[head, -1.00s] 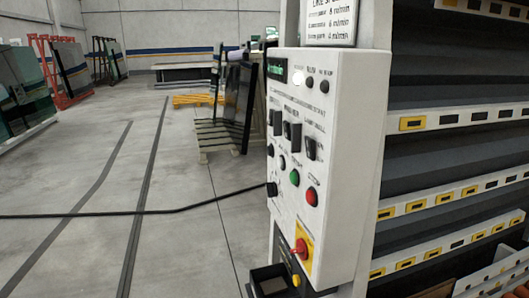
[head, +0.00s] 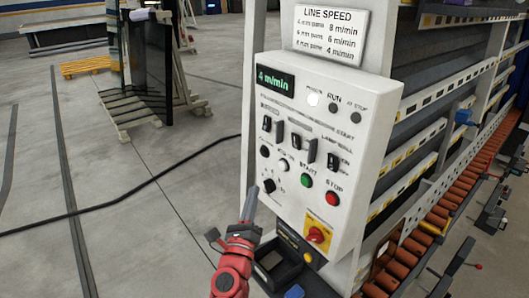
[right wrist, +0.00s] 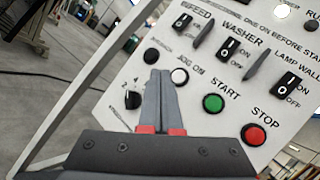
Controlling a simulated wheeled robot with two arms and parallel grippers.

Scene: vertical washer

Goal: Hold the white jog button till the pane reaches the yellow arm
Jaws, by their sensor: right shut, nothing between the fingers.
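The white jog button (head: 284,165) is on the front of the white control panel (head: 345,125), left of the green START button (head: 306,181). My right gripper (head: 251,198) is shut and empty, just off the panel's lower left edge. In the right wrist view its closed fingertips (right wrist: 160,78) point at the panel, and the white jog button (right wrist: 180,76) shows just right of the tips. I cannot tell whether they touch the panel. I cannot make out a pane on the conveyor or surely identify the yellow arm. My left gripper is not in view.
The red STOP button (head: 331,198) and a red knob on a yellow plate (head: 317,235) are nearby. A black rotary knob (head: 269,186) is near my gripper. The display (head: 275,82) reads 4 m/min. Orange rollers (head: 440,215) run along the right.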

